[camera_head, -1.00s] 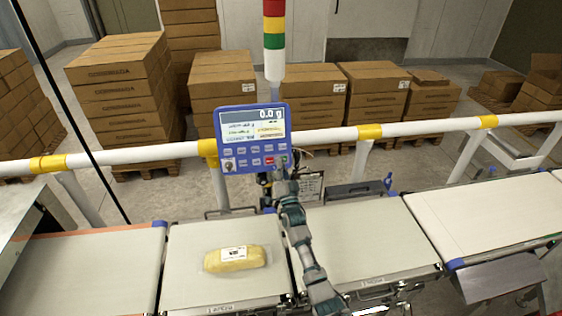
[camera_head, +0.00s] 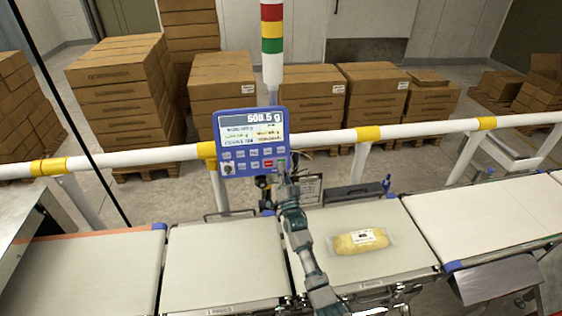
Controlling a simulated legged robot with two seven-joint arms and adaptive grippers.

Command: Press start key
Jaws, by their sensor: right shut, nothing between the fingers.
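The blue control panel (camera_head: 250,141) is mounted on the white rail, with a lit display (camera_head: 252,129) above rows of keys. The display shows a weight that reads roughly 600 g. A red key (camera_head: 268,163) is in the bottom row; the green start key just right of it is largely hidden by my fingertips. My right gripper (camera_head: 281,169) is shut and empty, its tips at the panel's lower right corner. I cannot tell whether they touch the key. My left gripper is not in view.
A yellow wrapped package (camera_head: 360,241) lies on the belt right of my arm. The middle-left belt (camera_head: 220,262) is empty. A white rail (camera_head: 410,131) crosses behind the belts. A signal tower (camera_head: 272,40) and stacked cartons (camera_head: 118,95) stand beyond it.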

